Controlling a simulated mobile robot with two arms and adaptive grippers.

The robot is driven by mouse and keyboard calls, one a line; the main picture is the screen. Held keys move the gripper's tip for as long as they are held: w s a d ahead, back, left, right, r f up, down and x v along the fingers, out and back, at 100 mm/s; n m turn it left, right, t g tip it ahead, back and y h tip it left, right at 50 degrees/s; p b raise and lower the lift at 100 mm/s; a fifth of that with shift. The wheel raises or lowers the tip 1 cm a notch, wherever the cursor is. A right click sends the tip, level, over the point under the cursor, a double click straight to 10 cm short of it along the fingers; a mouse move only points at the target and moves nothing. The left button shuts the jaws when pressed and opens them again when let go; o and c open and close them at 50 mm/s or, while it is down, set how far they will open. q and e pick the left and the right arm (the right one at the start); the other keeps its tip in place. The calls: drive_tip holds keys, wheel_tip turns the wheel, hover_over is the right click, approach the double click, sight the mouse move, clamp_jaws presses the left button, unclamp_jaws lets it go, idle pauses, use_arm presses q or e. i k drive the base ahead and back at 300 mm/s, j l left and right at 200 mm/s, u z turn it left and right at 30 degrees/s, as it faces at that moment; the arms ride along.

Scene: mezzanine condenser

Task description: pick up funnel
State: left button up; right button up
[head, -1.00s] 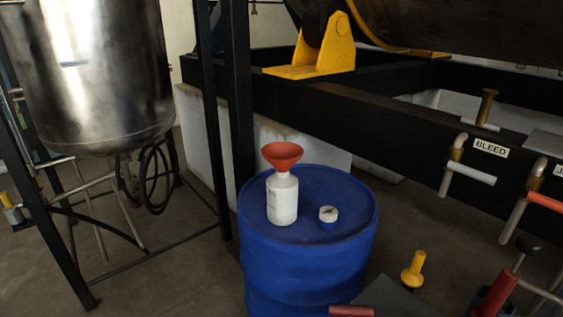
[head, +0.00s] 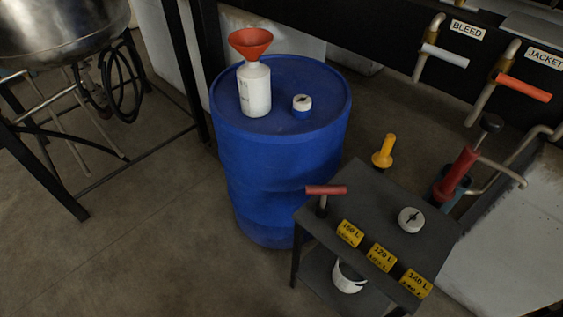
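The orange-red funnel (head: 250,42) sits in the neck of a white bottle (head: 254,89), wide mouth up. The bottle stands upright on top of a blue drum (head: 315,112). The funnel's spout is hidden inside the bottle. Neither of my grippers shows in the head view.
A dark cart (head: 385,215) stands right of the drum, with a red T-handle (head: 326,190), a yellow-handled item (head: 383,152), a red pump-like tool (head: 457,174), a white gauge-like disc (head: 411,219) and yellow tags. A steel tank (head: 60,30) on black legs stands left. Floor at lower left is clear.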

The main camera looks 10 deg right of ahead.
sight(251, 43)
drive_tip(key=z, duration=0.4)
drive_tip(key=i+j+z, duration=0.25)
drive_tip(key=j, duration=0.25)
drive_tip(key=j+z, duration=0.25)
drive_tip(key=j, duration=0.2)
drive_tip(key=j+z, duration=0.2)
drive_tip(key=j, duration=0.35)
drive_tip(key=i, duration=0.05)
